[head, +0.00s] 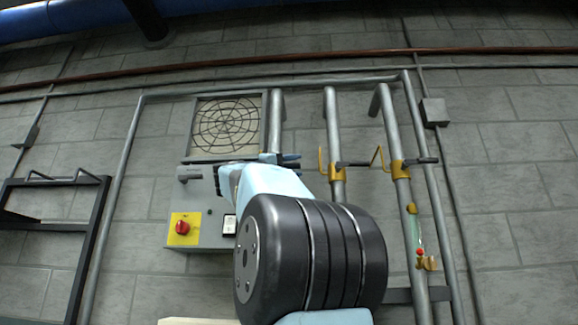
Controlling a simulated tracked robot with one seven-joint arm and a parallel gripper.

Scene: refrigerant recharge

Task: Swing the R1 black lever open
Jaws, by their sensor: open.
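Two black levers stick out sideways from yellow valve fittings on the grey vertical pipes: a nearer black lever (353,163) on the middle pipe and a farther black lever (422,160) on the right pipe. I see no readable label, so I cannot tell which is R1. Both levers lie roughly level, pointing right. My gripper (291,160) is open, its dark fingers pointing right, left of the middle pipe's yellow fitting (337,174). A gap shows between the fingertips and that pipe; nothing shows between the fingers. My arm hides the lower part of the middle pipe.
A grey control box with a red knob (182,227) on a yellow plate is left of my arm, below a fan grille (226,126). Yellow hooks (378,155) stand beside the valves. A sight tube with a red ball (420,252) is on the right pipe.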

